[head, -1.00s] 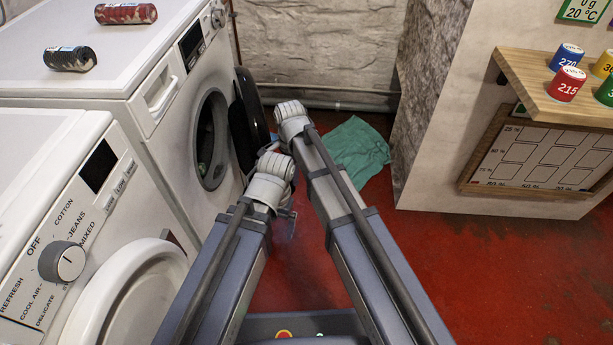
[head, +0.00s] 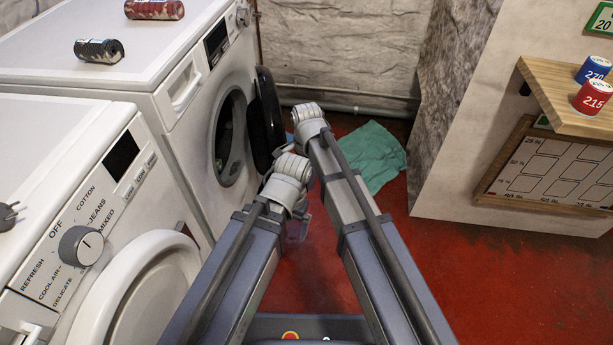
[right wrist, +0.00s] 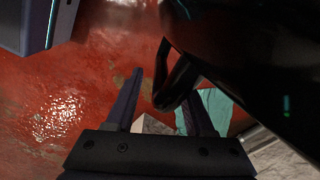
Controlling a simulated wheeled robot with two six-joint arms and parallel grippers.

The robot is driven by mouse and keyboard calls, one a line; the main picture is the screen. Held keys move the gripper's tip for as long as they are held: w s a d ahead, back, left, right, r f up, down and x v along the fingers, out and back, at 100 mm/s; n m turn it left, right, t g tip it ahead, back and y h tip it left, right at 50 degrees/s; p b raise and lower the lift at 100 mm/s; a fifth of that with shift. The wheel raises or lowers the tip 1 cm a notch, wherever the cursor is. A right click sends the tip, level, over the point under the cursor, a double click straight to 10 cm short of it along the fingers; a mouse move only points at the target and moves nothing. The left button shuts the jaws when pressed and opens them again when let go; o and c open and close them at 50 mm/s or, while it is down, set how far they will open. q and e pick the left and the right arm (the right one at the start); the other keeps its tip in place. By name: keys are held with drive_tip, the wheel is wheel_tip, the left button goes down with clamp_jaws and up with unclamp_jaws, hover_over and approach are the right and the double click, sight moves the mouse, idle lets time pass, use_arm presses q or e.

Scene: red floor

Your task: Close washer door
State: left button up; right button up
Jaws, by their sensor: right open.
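The white washer (head: 207,80) stands at the back left. Its round dark door (head: 264,118) is swung open toward the right, and the drum opening shows. In the right wrist view the dark door (right wrist: 240,50) fills the upper right, with a loop-like edge near the fingers. My right gripper (right wrist: 161,82) is open, its fingers apart beside the door; I cannot tell whether they touch it. In the head view my right arm ends just right of the door, its fingers hidden. My left gripper (head: 299,226) is mostly hidden below its wrist.
A second white machine (head: 60,200) with a dial stands at the front left. Cans (head: 99,50) lie on the washer. A green cloth (head: 370,155) lies on the red floor (head: 450,270). A wooden shelf (head: 560,100) with cans is at right. The floor at right is clear.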

drive_tip(key=shift+r, duration=0.1)
wheel_tip(320, 180, up, 8)
drive_tip(key=p, duration=0.8)
drive_tip(key=shift+f, duration=0.2)
